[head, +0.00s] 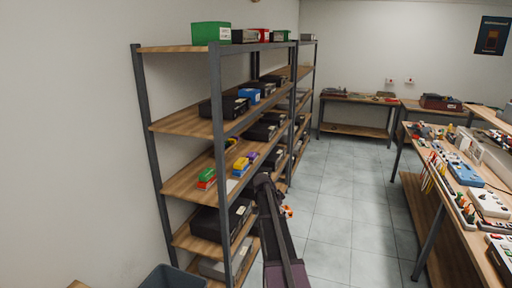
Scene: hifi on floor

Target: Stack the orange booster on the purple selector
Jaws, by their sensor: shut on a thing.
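My arm rises from the bottom middle and hides most of my gripper (283,207). A small orange thing, which looks like the orange booster (288,211), shows just right of my arm, at the gripper. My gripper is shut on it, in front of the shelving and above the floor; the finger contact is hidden. A small purple item, which looks like the purple selector (252,156), lies on the middle shelf, beside a yellow item (240,165). My gripper is apart from it, lower and to the right in the picture.
The shelf rack (217,110) holds several dark boxes, a red and green item (206,178) and a blue item (250,92). A dark bin (170,277) stands at the bottom left. A crowded workbench (428,205) runs along the right. The tiled floor (345,200) between is clear.

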